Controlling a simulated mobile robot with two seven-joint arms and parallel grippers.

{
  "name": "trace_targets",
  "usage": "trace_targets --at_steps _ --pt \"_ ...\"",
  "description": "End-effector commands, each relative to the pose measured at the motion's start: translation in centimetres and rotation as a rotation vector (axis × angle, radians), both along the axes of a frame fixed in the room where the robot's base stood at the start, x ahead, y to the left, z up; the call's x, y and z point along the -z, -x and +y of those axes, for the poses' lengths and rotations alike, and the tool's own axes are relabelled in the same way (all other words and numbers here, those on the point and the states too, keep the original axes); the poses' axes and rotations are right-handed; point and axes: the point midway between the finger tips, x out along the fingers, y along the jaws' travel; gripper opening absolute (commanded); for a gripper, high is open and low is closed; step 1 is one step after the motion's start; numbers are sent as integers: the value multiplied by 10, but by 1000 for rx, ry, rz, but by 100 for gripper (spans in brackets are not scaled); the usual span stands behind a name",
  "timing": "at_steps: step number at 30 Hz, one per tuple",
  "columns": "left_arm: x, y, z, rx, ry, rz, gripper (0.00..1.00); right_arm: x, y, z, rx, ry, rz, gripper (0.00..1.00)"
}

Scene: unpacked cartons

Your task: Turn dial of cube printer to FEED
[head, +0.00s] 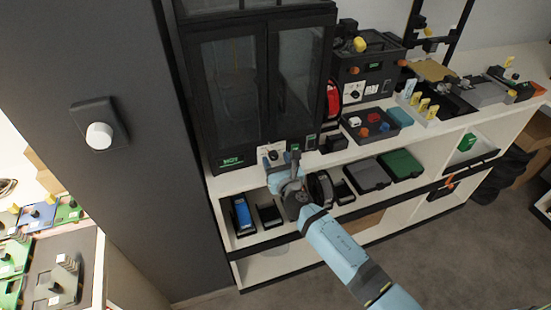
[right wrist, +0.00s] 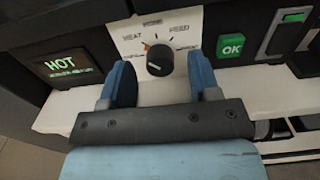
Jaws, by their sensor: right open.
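The cube printer (head: 235,90) is a tall black cabinet with glass doors on the white shelf top. Its white dial panel (head: 265,154) shows low on the front, partly hidden by my right gripper (head: 284,160). In the right wrist view the dial (right wrist: 159,60) is a round black knob with a pale line on it. HEAT is printed at its upper left and FEED at its upper right; an orange mark is near HEAT. My right gripper (right wrist: 159,68) is open, its blue fingers on either side of the knob, with gaps visible. Contact cannot be told. My left gripper is out of view.
A lit HOT display (right wrist: 65,63) is left of the dial and a green OK button (right wrist: 232,46) is right of it. A second black machine (head: 372,75) and a tray of small parts (head: 375,123) stand to the right. Lower shelves hold several boxes.

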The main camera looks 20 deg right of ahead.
Motion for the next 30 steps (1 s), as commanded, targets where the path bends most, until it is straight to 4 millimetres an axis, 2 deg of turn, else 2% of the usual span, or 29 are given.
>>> trace_targets --at_steps 4,13,18,20,30 --pt "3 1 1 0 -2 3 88 0 -10 1 -1 0 0 56" --pt "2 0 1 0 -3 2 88 0 -12 1 -1 -1 0 56" --pt "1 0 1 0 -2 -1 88 0 -11 1 -1 -1 0 17" --pt "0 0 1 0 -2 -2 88 0 -11 1 -1 -1 0 7" --pt "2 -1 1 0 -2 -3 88 1 -11 0 -1 -42 1 7"
